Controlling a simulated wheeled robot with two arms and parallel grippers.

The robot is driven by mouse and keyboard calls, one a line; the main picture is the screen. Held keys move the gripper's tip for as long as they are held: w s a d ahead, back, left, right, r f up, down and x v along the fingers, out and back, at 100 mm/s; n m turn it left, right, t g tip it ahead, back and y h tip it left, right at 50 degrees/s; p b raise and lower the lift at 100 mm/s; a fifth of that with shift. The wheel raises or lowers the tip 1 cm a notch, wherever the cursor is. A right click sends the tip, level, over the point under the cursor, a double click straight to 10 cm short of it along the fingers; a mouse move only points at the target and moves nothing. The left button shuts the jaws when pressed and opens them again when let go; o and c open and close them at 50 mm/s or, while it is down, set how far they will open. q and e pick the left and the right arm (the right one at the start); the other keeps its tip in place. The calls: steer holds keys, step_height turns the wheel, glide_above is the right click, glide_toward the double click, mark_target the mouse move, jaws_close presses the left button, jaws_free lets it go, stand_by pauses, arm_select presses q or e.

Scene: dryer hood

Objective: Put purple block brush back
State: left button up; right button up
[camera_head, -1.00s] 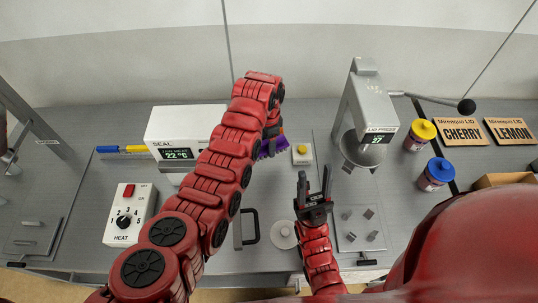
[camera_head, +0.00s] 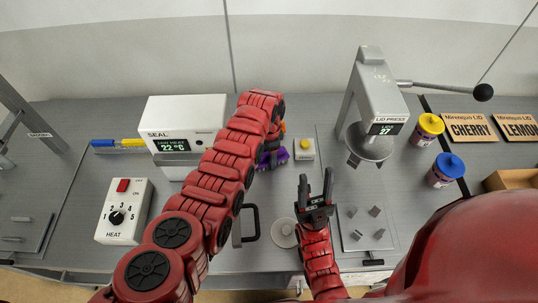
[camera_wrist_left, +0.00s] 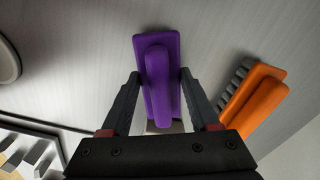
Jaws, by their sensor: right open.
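The purple block brush (camera_wrist_left: 158,70) fills the space between the fingers of my left gripper (camera_wrist_left: 160,74) in the left wrist view, with a finger against each side. An orange block brush (camera_wrist_left: 255,98) with grey bristles is to the right in the wrist view, apart from the purple one. My right gripper (camera_head: 317,190) is open and empty, its fingers pointing away over the table.
The sealer (camera_head: 183,130) stands left of my left arm, the heat box (camera_head: 125,210) nearer. A yellow-button box (camera_head: 304,149) is close right of the purple brush. The lid press (camera_head: 378,100) and cups (camera_head: 427,128) are further right. A round disc (camera_head: 285,233) lies near my right gripper.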

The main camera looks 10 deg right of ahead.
arm_select(q)
steer(key=o, duration=0.5)
step_height(320, 180, up, 7)
steer(key=p, duration=0.5)
step_height(320, 180, up, 4)
steer(key=shift+r+p, duration=0.1)
steer(key=shift+p, duration=0.4)
steer(key=shift+r, duration=0.55)
steer(key=shift+s+f, duration=0.1)
